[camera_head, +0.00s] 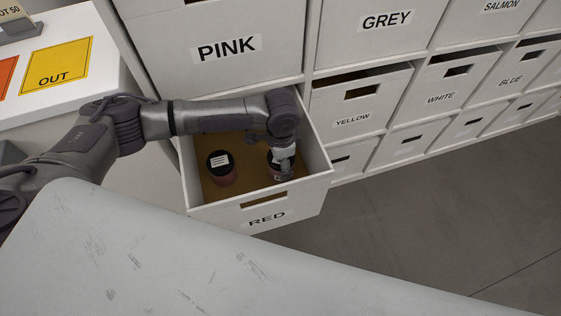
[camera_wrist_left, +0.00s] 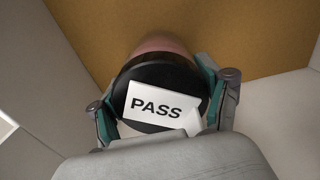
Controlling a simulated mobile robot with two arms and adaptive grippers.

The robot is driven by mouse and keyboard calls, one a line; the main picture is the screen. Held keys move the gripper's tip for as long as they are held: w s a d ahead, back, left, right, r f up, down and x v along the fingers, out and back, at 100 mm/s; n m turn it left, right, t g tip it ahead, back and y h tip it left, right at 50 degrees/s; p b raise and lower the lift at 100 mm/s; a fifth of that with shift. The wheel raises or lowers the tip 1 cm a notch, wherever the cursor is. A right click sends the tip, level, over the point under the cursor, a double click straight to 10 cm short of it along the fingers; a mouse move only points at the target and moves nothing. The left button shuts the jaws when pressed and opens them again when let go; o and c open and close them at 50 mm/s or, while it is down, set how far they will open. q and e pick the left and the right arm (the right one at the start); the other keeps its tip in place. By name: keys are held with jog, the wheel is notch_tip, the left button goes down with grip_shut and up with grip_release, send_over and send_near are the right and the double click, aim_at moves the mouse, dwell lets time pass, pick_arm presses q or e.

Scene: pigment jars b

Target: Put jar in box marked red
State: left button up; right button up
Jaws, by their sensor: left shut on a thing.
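The box marked RED (camera_head: 258,199) is a white drawer pulled out from the cabinet, with a brown floor. One jar (camera_head: 221,168) with a black lid, a white label and a reddish body stands inside it on the left. My left gripper (camera_head: 281,160) reaches down into the right part of the box. It is shut on a second jar, whose black lid (camera_wrist_left: 158,88) bears a white label reading PASS in the left wrist view. This jar's pinkish body shows above the lid there. I cannot tell whether its base touches the floor. My right gripper is not in view.
Closed white drawers marked PINK (camera_head: 190,55), GREY (camera_head: 372,40), YELLOW (camera_head: 350,110), WHITE and BLUE surround the open box. A white table at the left carries a yellow OUT card (camera_head: 57,63). Grey floor (camera_head: 420,210) lies clear at the right.

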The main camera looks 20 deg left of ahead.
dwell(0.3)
pick_arm(q)
jog(key=o, duration=1.3)
jog(key=shift+f, duration=0.15)
jog(key=shift+o, duration=0.2)
notch_tip(320, 180, up, 12)
jog(key=p, duration=0.2)
jog(key=shift+r+p, duration=0.2)
jog(key=shift+p, duration=0.1)
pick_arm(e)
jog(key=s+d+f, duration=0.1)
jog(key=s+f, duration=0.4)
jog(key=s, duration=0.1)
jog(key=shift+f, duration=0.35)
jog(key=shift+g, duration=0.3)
